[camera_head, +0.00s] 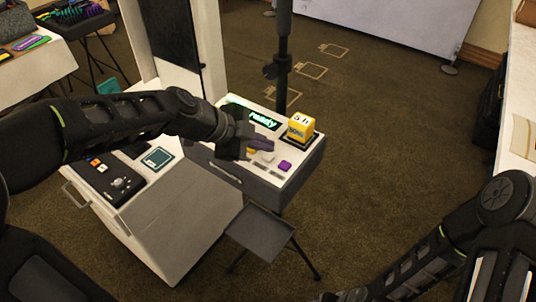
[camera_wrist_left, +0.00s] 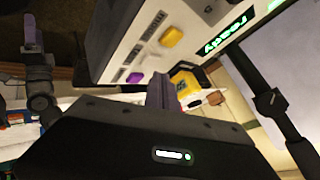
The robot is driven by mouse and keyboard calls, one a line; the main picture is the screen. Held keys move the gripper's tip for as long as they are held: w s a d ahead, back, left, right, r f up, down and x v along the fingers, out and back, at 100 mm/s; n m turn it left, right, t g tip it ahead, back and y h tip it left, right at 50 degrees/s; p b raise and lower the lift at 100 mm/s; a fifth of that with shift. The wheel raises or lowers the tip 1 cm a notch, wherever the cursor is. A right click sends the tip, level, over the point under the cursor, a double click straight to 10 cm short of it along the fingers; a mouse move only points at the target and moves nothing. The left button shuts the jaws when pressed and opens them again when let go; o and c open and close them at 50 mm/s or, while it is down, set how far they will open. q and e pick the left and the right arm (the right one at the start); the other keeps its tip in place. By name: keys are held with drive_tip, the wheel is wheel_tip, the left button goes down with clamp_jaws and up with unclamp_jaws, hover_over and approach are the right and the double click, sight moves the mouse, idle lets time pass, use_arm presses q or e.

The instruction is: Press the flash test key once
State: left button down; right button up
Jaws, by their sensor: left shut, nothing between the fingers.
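A light grey console (camera_head: 297,184) carries a row of keys: a yellow key (camera_wrist_left: 171,36), a white key (camera_head: 267,157) and a purple key (camera_head: 285,166). The yellow key is mostly hidden by my gripper in the head view. Key labels are too small to read, so I cannot tell which is the flash test key. A lit green display (camera_head: 262,119) reads "ready". My left gripper (camera_head: 266,146) is shut and empty, its purple fingertips over the console close to the white key; contact cannot be told. My right gripper (camera_head: 347,296) is at the bottom edge, its fingers unclear.
A yellow block (camera_head: 301,124) on a black base stands at the console's back right. A black pole (camera_head: 283,60) rises behind it. A black control box (camera_head: 113,180) sits on the white cabinet at left. A small grey stand (camera_head: 259,232) is in front.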

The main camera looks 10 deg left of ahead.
sight(264, 157)
idle(0.8)
use_arm(q)
drive_tip(key=shift+f+b, duration=0.45)
drive_tip(key=shift+b, duration=0.5)
drive_tip(key=shift+f+b, duration=0.45)
drive_tip(key=shift+b, duration=0.3)
idle(0.4)
drive_tip(key=shift+r, duration=0.9)
drive_tip(key=shift+r+p, duration=1.35)
drive_tip(key=shift+r, duration=1.15)
